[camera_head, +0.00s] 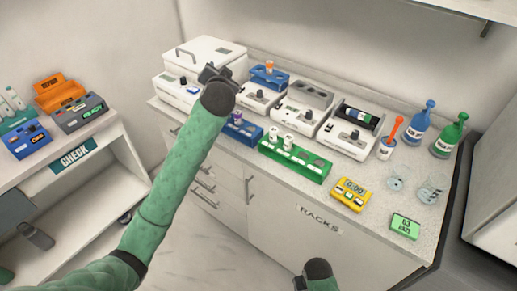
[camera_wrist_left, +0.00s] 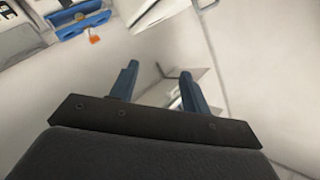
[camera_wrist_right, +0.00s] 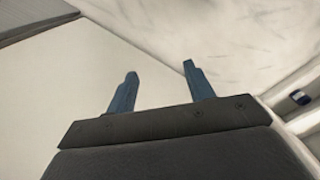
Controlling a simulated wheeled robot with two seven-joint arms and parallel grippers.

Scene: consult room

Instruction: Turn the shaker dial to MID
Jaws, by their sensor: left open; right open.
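Several white devices with dark dials stand in a row on the counter (camera_head: 232,138). One has a dark dial (camera_head: 259,93), one has a dial (camera_head: 304,113), and a device with a dark tube on top (camera_head: 350,128) has a dial at its front. I cannot tell which is the shaker, and the dial markings are too small to read. My left gripper (camera_head: 214,73) is open and empty, above the left part of the row, hiding part of it. In the left wrist view its fingers (camera_wrist_left: 157,90) are apart. My right gripper (camera_wrist_right: 157,90) is open and empty, low before the cabinet.
A shelf unit (camera_head: 108,165) stands at left.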

